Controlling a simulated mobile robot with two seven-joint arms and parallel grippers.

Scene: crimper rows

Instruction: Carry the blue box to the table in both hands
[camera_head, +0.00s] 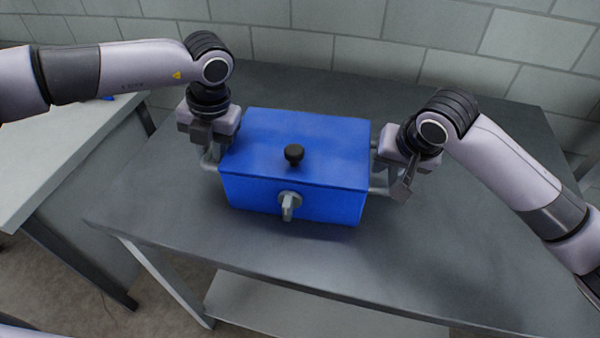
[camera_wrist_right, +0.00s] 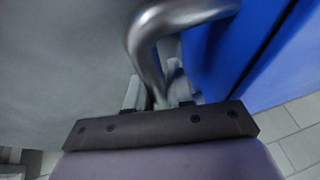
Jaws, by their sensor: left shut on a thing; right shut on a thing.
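The blue box (camera_head: 298,150) has a lid with a black knob (camera_head: 294,154) and a grey latch (camera_head: 288,203) on its front. It is over the dark grey table (camera_head: 230,235); I cannot tell for sure whether its bottom touches the top. My left gripper (camera_head: 210,155) is shut on the metal handle at the box's left side. My right gripper (camera_head: 388,185) is shut on the right handle. In the right wrist view, the bent metal handle (camera_wrist_right: 150,45) passes between the right fingers (camera_wrist_right: 158,90), beside the blue box wall (camera_wrist_right: 225,45).
A lighter table (camera_head: 60,150) stands at the left, with a gap between it and the dark table. A tiled wall (camera_head: 350,50) is behind. A lower shelf (camera_head: 300,305) shows under the dark table. The dark table's top is clear around the box.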

